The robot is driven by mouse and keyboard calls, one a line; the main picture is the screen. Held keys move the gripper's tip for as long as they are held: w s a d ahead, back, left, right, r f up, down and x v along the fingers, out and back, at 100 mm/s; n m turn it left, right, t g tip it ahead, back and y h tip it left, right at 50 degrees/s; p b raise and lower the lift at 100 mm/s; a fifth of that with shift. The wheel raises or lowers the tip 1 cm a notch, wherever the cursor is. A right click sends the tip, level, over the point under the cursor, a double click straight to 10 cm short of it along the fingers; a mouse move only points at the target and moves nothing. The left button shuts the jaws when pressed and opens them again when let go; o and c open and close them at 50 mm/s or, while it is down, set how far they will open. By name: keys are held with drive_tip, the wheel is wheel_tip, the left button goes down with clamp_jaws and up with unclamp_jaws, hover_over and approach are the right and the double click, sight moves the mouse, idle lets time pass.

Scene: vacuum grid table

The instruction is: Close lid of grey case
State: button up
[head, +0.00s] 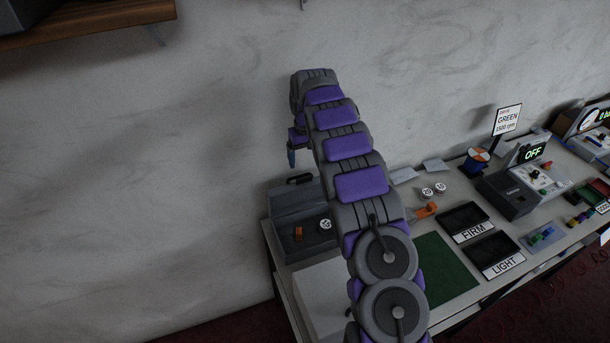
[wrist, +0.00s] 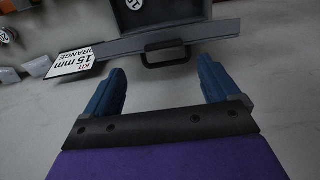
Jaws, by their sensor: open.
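The grey case (head: 288,246) stands open at the left end of the table, with its lid (head: 292,202) raised at the back by the wall. A black handle (head: 299,179) is on the lid's top edge. An orange piece and a round numbered disc show in the case. My gripper (head: 291,158) hangs above the lid, mostly hidden behind my arm. In the wrist view my gripper (wrist: 160,80) is open and empty. The lid's edge (wrist: 215,33) and the handle (wrist: 165,53) lie just beyond the fingertips, with the handle between them in the picture.
A kit sign (wrist: 75,62) stands beside the lid in the wrist view. The wall is close behind the table. To the right are a green mat (head: 440,268), black trays (head: 464,222) and devices. My arm hides part of the table.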

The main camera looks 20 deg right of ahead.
sight(304, 175)
drive_tip(key=f, duration=0.5)
drive_tip(key=a+f, duration=0.1)
drive_tip(key=f, duration=0.1)
drive_tip(key=shift+a+f, duration=0.1)
drive_tip(key=shift+f, duration=0.3)
drive_tip(key=shift+d+f, duration=0.1)
drive_tip(key=shift+d, duration=0.45)
drive_tip(key=shift+c, duration=1.2)
drive_tip(key=shift+a, duration=0.3)
drive_tip(key=c, duration=1.3)
drive_tip(key=shift+s, duration=0.1)
